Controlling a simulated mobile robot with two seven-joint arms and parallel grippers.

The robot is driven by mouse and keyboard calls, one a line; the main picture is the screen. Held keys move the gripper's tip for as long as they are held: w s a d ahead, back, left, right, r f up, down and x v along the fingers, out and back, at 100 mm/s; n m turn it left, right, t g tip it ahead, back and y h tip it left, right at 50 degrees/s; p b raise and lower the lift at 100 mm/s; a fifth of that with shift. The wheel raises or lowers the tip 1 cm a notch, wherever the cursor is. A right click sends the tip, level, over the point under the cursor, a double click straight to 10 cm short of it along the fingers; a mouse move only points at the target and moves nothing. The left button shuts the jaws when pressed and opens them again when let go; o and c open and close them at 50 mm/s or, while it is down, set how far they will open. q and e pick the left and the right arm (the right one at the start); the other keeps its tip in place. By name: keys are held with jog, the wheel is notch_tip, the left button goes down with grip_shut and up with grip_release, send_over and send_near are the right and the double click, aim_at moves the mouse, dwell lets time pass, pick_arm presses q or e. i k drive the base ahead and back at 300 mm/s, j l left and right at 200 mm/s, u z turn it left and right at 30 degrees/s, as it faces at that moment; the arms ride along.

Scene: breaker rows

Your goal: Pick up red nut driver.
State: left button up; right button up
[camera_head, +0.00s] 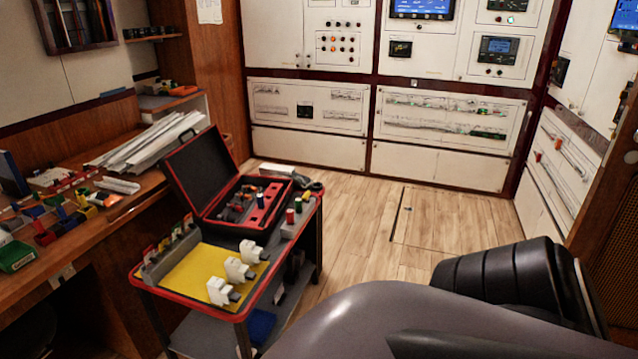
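A small rack (292,230) stands at the right edge of the tool cart. Short upright tools with coloured handles stand in it. The nearest has a red handle (290,216) and looks like the red nut driver, though it is too small to be sure. Neither of my grippers is in view. Dark grey parts fill the lower right and hide the floor there.
The red-edged cart (150,284) carries an open black case (201,172) with tools and a yellow mat (192,270) with three white breakers (238,270). A cluttered wooden bench (100,222) is at the left. Wooden floor (370,215) is clear before the panels.

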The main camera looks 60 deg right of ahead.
aim_at(290, 213)
jog(key=z, duration=1.8)
jog(key=i+l+u, duration=0.1)
jog(key=i+l, duration=0.15)
jog(key=i+l+u, duration=0.15)
jog(key=i+l, duration=0.15)
jog(key=i+l+u, duration=0.1)
jog(key=i+l, duration=0.2)
jog(key=i+l+u, duration=0.15)
jog(key=i+l, duration=0.15)
jog(key=i+l+u, duration=0.1)
jog(key=l, duration=0.35)
jog(key=i+l+u, duration=0.1)
jog(key=i+l, duration=0.25)
jog(key=i+l+u, duration=0.15)
jog(key=l, duration=0.35)
jog(key=i+l+u, duration=0.1)
jog(key=i+l, duration=0.15)
jog(key=l, duration=0.15)
